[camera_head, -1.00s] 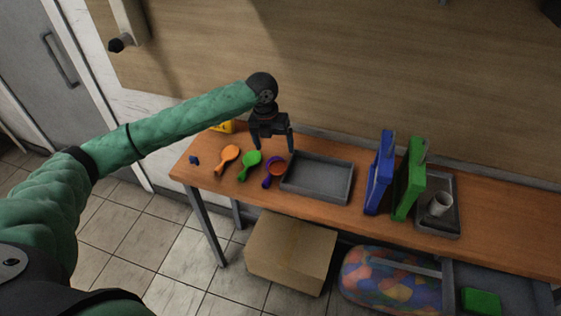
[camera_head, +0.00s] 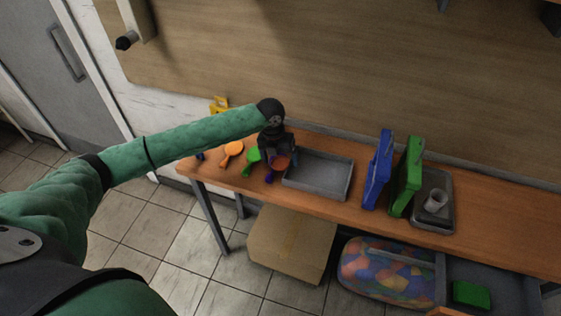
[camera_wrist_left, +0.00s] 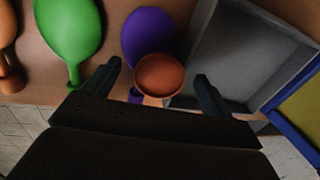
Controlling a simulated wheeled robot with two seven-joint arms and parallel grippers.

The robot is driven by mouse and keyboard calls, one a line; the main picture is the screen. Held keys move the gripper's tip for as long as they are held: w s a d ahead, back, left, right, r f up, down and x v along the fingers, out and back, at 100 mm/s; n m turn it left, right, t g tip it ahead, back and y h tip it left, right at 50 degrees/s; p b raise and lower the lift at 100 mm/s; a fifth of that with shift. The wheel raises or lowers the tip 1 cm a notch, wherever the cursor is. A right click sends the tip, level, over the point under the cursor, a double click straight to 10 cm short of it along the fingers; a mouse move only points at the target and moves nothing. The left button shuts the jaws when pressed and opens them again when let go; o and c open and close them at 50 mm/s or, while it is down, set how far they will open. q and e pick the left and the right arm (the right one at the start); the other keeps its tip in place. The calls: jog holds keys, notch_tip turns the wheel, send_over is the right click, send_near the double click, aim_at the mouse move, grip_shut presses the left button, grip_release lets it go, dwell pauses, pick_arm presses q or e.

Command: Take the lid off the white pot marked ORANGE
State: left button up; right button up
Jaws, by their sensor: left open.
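A round orange top (camera_head: 280,163) shows at the left gripper, on a small thing beside the purple paddle-shaped piece (camera_head: 271,176). In the left wrist view this orange top (camera_wrist_left: 160,75) lies between my open fingers, with a pale part below it. I cannot read any ORANGE mark or tell whether this is the lidded pot. My left gripper (camera_head: 279,158) is open; it also shows in the left wrist view (camera_wrist_left: 157,76). My right gripper is not in view.
An empty grey tray (camera_head: 318,190) lies just right of the gripper. Green (camera_head: 252,158) and orange (camera_head: 233,150) paddle-shaped pieces lie to its left. Blue (camera_head: 377,170) and green (camera_head: 406,177) upright frames stand further right, before the dark tray (camera_head: 447,221).

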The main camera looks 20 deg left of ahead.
pick_arm(q)
jog(key=c, duration=1.1)
jog(key=shift+o, duration=0.2)
jog(key=shift+r, duration=0.1)
